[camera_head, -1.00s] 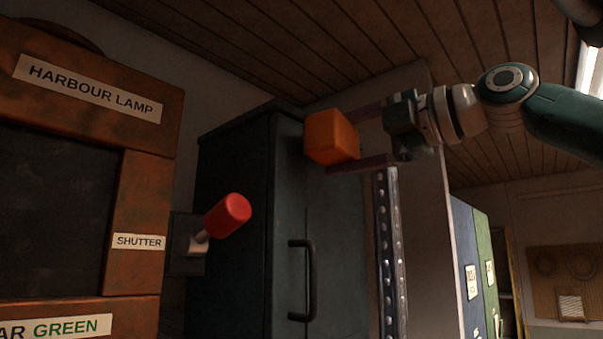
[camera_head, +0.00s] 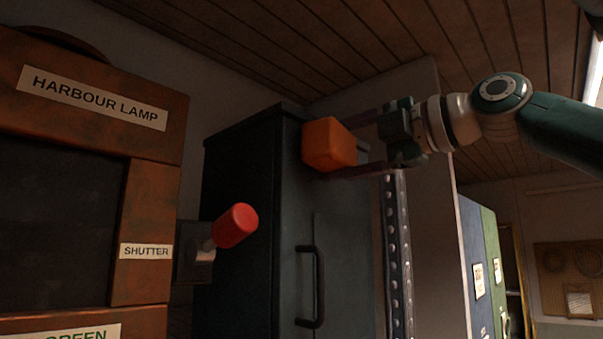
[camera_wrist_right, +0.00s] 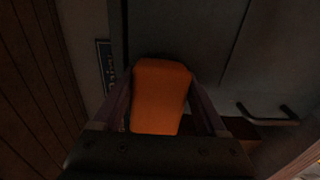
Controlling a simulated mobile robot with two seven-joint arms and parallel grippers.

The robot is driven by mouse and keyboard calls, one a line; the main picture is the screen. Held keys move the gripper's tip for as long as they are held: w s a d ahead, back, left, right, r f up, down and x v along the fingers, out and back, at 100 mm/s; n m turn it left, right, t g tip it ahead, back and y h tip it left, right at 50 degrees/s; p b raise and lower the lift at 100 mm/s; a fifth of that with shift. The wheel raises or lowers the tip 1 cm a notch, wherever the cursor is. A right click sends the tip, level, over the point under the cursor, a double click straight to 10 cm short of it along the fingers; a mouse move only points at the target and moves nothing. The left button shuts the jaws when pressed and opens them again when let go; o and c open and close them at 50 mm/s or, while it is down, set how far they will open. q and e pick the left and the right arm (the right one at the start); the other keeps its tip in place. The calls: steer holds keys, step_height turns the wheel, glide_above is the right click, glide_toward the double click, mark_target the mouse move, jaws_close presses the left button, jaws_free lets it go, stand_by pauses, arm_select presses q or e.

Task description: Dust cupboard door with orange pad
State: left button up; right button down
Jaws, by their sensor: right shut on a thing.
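The orange pad (camera_head: 328,145) is a rounded block held between the fingers of my right gripper (camera_head: 350,146). In the right wrist view the pad (camera_wrist_right: 160,96) sits between both fingers, in front of a dark surface. The dark grey-green cupboard door (camera_head: 342,235) has a black bar handle (camera_head: 319,287); the handle also shows in the right wrist view (camera_wrist_right: 268,114). The pad is in front of the upper part of the cupboard, near its top left edge. I cannot tell whether it touches the door. My left gripper is not in view.
A rusty brown cabinet labelled HARBOUR LAMP (camera_head: 97,97) stands at the left. A red-knobbed lever (camera_head: 236,226) sticks out between it and the cupboard. A perforated metal post (camera_head: 396,255) stands right of the door. Blue (camera_head: 478,265) and green lockers stand farther right.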

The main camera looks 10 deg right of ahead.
mark_target(350, 160)
steer(key=shift+w+d+r+p, duration=0.15)
steer(key=shift+w+d+p, duration=0.15)
steer(key=shift+p, duration=0.05)
steer(key=shift+w+d+p, duration=0.45)
steer(key=shift+w+d, duration=0.1)
steer(key=shift+d, duration=0.1)
steer(key=shift+w+d+f, duration=0.3)
steer(key=shift+w+d, duration=0.15)
steer(key=shift+f, duration=0.1)
steer(key=shift+s+a+b, duration=0.25)
steer(key=shift+b, duration=0.25)
steer(key=shift+s+a+b, duration=0.8)
steer(key=shift+s+b, duration=0.15)
steer(key=shift+b, duration=0.05)
steer(key=shift+s+a+r, duration=0.2)
steer(key=shift+s+a, duration=0.05)
steer(key=shift+s, duration=0.15)
steer(key=shift+d, duration=0.1)
